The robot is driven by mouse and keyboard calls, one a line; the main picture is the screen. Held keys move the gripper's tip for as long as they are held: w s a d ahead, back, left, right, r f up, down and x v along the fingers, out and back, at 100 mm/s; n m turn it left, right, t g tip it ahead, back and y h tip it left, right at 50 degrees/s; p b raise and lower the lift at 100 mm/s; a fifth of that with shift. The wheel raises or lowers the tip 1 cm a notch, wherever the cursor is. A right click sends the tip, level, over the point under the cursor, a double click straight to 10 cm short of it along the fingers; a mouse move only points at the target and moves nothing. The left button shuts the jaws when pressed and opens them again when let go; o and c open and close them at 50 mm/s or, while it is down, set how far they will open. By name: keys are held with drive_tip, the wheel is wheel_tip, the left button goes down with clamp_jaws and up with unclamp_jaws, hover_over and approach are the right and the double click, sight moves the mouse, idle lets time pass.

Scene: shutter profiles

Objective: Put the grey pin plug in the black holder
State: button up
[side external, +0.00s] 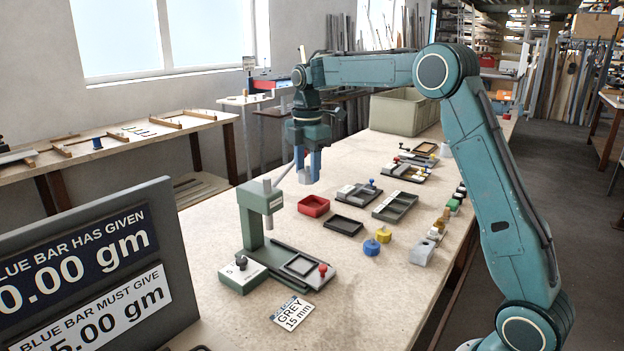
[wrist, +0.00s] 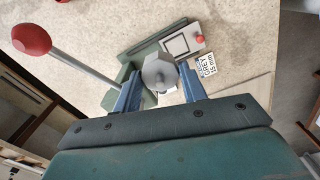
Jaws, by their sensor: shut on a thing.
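My gripper (side external: 307,172) is above the bench, behind the green press; its blue fingers point down. It is shut on a grey piece, seemingly the grey pin plug (side external: 305,177), whose lower end shows below the fingers. In the wrist view my gripper (wrist: 160,80) has the grey faceted plug (wrist: 158,70) between its fingers. A black shallow tray (side external: 343,232) lies empty on the bench, right of a red tray. A dark square frame (side external: 300,273) sits on the press slide. I cannot tell which of these is the black holder.
The green press (side external: 252,220) stands just in front of my gripper; its red-knobbed lever (wrist: 32,40) rises close by. The red tray (side external: 313,213), grey tray (side external: 395,215), blue knob (side external: 371,247) and a "GREY 15 mm" card (side external: 293,313) lie around.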

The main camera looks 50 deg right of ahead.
drive_tip(key=d+f, duration=0.1)
drive_tip(key=d, duration=1.8)
drive_tip(key=shift+w+f, duration=0.3)
drive_tip(key=shift+d+f, duration=0.1)
drive_tip(key=shift+f, duration=0.05)
wheel_tip(320, 180, down, 14)
drive_tip(key=shift+f, duration=0.1)
drive_tip(key=shift+f, duration=2.75)
